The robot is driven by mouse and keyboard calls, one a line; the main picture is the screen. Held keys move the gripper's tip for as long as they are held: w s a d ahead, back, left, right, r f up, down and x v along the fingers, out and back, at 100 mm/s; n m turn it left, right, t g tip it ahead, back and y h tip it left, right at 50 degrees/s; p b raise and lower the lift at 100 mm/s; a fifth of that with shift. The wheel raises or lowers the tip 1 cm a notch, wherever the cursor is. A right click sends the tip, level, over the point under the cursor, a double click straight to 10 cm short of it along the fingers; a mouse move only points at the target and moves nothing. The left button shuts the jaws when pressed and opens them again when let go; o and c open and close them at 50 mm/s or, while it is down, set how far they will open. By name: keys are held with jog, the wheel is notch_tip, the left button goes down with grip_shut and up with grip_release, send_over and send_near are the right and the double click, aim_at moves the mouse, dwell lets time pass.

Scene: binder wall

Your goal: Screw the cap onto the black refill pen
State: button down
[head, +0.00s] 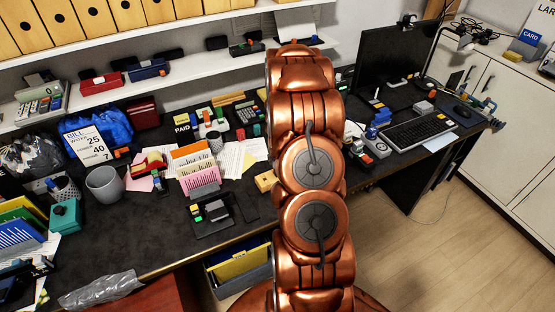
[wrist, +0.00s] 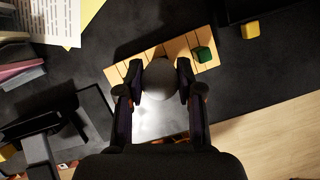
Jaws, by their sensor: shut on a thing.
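In the wrist view my gripper (wrist: 160,88) is closed on a dark grey, rounded thing, which looks to be the cap (wrist: 158,74). It sits between the two fingertips above a slotted light wooden block (wrist: 120,73). I cannot make out the black refill pen; if it is under the cap, the cap and fingers hide it. I cannot tell whether cap and pen touch. In the head view my own arm hides the gripper and the cap; only the left end of the wooden block (head: 265,181) shows beside it.
A green cube (wrist: 203,54) sits on the block's right part. A yellow cube (wrist: 250,30) lies to its right, near the edge between dark desk and wooden floor (wrist: 270,130). Papers (wrist: 45,20) lie upper left, a black tray (head: 210,222) left. Keyboard (head: 418,132) and monitor stand right.

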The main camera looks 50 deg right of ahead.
jog(key=shift+m+h, duration=0.3)
jog(key=shift+m, duration=0.6)
jog(key=shift+d+g, duration=0.15)
jog(key=shift+g, duration=0.15)
jog(key=shift+m, duration=0.6)
jog(key=c, duration=0.9)
grip_release()
jog(key=shift+c, duration=0.2)
